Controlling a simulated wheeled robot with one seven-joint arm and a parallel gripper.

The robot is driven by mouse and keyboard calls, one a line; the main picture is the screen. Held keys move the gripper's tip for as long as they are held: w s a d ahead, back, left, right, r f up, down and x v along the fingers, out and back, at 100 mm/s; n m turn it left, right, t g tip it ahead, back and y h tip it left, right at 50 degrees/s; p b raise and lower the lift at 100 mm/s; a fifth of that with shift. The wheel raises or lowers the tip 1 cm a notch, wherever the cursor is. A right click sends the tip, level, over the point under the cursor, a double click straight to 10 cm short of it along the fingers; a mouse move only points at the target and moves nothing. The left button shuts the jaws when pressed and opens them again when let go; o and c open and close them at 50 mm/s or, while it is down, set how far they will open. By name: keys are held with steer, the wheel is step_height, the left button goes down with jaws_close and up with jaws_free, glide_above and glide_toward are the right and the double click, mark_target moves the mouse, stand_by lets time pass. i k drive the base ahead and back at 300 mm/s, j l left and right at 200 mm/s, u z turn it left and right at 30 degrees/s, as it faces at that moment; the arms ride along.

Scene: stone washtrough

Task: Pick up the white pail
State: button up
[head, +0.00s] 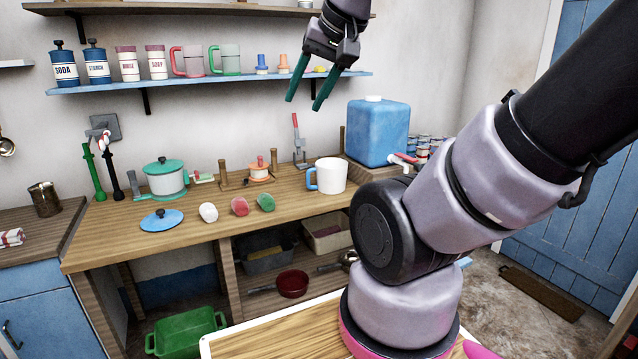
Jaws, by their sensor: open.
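The white pail (332,176), a white cylinder with a blue side handle on its left, stands upright on the wooden counter (215,222) near its right end. It looks like a large mug. My gripper (303,102) hangs from above with its two green fingers pointing down. It is open and empty, higher than the pail and a little left of it in the picture, clearly apart from it. No other thing covers the pail's near side.
A blue water container (377,132) with a spigot stands right of the pail. White, red and green rolls lie in front. A blue shelf (205,83) with jars and mugs runs behind my gripper.

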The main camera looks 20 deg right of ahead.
mark_target(331, 173)
steer(key=i+l+z, duration=0.15)
steer(key=i, duration=0.5)
steer(key=i+l+z, duration=0.2)
steer(key=i, duration=0.5)
